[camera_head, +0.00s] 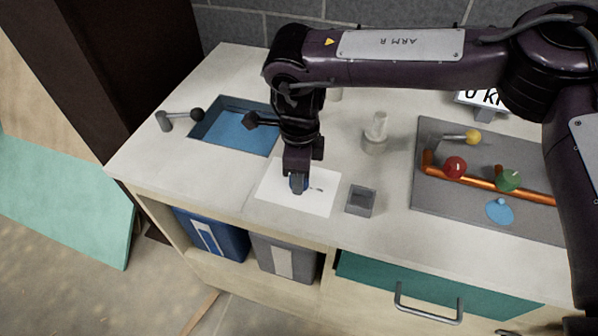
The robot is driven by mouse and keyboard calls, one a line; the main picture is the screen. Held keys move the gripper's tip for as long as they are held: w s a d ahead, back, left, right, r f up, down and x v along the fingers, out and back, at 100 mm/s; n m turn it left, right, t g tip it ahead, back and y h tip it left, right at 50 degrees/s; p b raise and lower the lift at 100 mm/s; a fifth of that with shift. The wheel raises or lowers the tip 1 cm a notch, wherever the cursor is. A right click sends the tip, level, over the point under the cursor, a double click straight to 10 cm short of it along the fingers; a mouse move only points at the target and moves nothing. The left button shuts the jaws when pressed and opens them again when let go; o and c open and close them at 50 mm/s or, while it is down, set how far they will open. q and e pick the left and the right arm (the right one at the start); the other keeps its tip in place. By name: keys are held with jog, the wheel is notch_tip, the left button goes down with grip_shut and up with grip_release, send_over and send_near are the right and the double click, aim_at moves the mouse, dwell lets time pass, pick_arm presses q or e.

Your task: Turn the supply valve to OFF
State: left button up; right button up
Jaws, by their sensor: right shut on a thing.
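My right gripper (297,187) reaches straight down over a white plate (285,205) on the counter. It is shut on a small blue thing, mostly hidden by the fingers, at the plate's middle. A small dark mark (318,190) shows on the plate just right of the fingers. A grey panel (440,205) at the right carries an orange pipe (478,181) with a red ball (455,167), a green knob (508,180), a yellow ball on a lever (473,137) and a flat blue disc (499,211). No readable label shows which part is the supply valve. My left gripper is not in view.
A sign (483,99) stands behind the panel. The counter's front left is clear.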

jog(key=o, duration=1)
jog(key=shift+r, duration=0.1)
jog(key=r, duration=0.5)
jog(key=r+b, duration=0.1)
jog(key=r, duration=0.1)
jog(key=shift+w+r, duration=0.25)
jog(key=shift+r, duration=0.15)
